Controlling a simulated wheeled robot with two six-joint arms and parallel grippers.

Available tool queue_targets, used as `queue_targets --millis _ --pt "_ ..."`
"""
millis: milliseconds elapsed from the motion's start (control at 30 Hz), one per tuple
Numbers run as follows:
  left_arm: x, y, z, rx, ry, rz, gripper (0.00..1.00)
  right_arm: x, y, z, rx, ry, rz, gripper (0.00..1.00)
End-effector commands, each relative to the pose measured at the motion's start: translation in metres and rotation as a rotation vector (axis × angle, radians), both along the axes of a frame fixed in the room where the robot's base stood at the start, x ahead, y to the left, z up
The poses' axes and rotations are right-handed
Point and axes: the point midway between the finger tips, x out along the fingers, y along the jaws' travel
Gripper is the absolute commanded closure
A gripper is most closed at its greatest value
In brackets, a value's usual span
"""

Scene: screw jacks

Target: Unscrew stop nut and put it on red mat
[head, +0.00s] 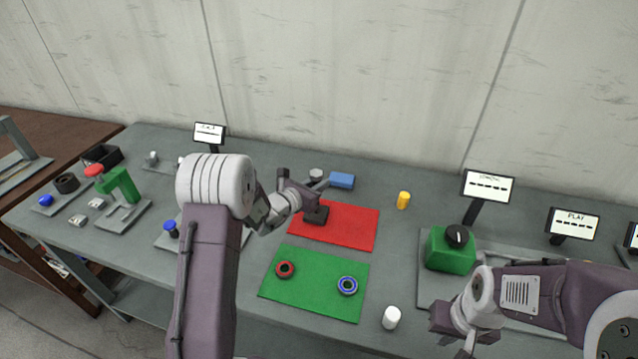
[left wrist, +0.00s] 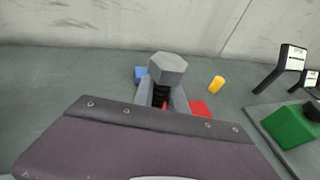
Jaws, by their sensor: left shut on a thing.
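My left gripper (head: 321,180) is over the far left part of the red mat (head: 350,226). Its fingers are shut on a grey hexagonal piece, the stop nut (left wrist: 168,66); it shows small in the head view (head: 316,173). A dark ribbed part shows between the fingers below the hexagon. The height of the nut over the table is hard to judge. A bit of the red mat also shows in the left wrist view (left wrist: 201,109). My right gripper (head: 446,328) is near the table's front edge, its fingertips hidden.
A blue block (head: 341,180) and a yellow cylinder (head: 403,200) stand near the red mat. A green mat (head: 317,286) in front bears a red ring and a blue ring. A white cylinder (head: 391,317) and a green box (head: 450,252) stand to the right.

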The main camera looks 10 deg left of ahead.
Motion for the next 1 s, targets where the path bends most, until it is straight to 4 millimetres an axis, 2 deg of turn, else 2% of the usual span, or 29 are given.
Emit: queue_targets --millis 133,167,200,233,500,600,733,1000 --pt "0.001 0.0 -0.001 -0.001 -0.007 -0.001 1.0 0.0 0.0 -0.005 0.0 0.0 0.0 1.0" --pt "0.0 0.0 -0.003 0.0 0.0 0.0 0.75 0.0 0.0 -0.004 0.0 0.0 0.0 1.0" --pt "0.0 0.0 -0.002 0.0 0.0 0.0 0.63 0.0 0.0 -0.003 0.0 0.0 0.0 1.0" --pt "0.0 0.0 -0.002 0.0 0.0 0.0 0.61 0.0 0.0 -0.003 0.0 0.0 0.0 1.0" --pt "0.0 0.0 -0.002 0.0 0.0 0.0 0.61 0.0 0.0 -0.003 0.0 0.0 0.0 1.0" --pt "-0.001 0.0 0.003 0.0 0.001 0.0 0.61 0.0 0.0 0.003 0.0 0.0 0.0 1.0" --pt "-0.021 0.009 0.006 0.0 0.0 0.003 0.61 0.0 0.0 -0.005 0.0 0.0 0.0 1.0" --pt "-0.077 0.03 0.023 0.001 -0.001 0.004 0.61 0.0 0.0 -0.012 0.0 0.0 0.0 1.0"
